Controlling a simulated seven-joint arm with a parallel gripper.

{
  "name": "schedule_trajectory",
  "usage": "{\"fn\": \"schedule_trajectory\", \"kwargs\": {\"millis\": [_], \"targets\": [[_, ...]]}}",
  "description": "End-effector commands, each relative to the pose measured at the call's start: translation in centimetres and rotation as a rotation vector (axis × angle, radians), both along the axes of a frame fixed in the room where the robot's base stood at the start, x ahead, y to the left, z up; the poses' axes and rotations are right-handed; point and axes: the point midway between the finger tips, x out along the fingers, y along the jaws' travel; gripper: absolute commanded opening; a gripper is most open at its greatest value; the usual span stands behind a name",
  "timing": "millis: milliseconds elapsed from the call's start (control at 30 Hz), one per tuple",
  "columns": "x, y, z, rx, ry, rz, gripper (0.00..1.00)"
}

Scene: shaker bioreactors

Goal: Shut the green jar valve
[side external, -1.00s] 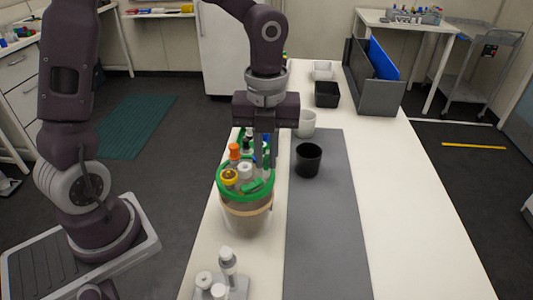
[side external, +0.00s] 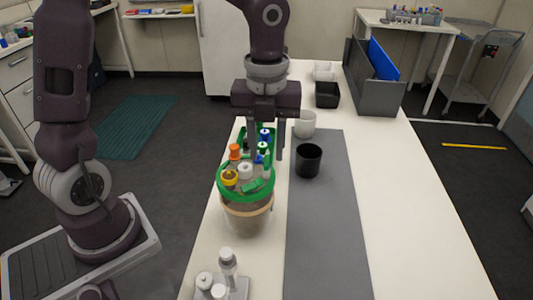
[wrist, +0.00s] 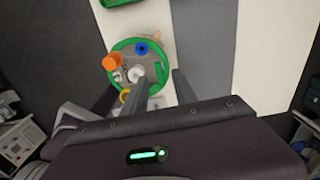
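The jar (side external: 247,215) has a green rim and an upright cluster of fittings on its lid, with orange, yellow, white, blue and green parts. A flat green piece (side external: 252,186) lies across the front of the lid. A small green-topped fitting (side external: 262,148) stands at the back right. The wrist view shows a green part (wrist: 158,71) at the lid's right side, between my fingers in the picture. I cannot tell which green part is the valve. My gripper (side external: 265,152) is open and empty over the back right of the lid, its fingers (wrist: 160,82) apart.
A black cup (side external: 308,161) and a white cup (side external: 305,125) stand close to the right. A black bin (side external: 327,95) is farther back. A holder with white-capped pieces (side external: 228,275) is in front. The grey mat (side external: 325,235) is mostly clear.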

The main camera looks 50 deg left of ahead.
Motion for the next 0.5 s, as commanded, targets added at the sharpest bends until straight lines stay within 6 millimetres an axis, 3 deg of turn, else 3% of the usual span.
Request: {"fn": "schedule_trajectory", "kwargs": {"millis": [200, 500], "targets": [[0.1, 0.0, 4.1, 0.001, -0.004, 0.001, 0.33], [0.0, 0.0, 4.9, -0.001, 0.001, 0.0, 0.33]]}}
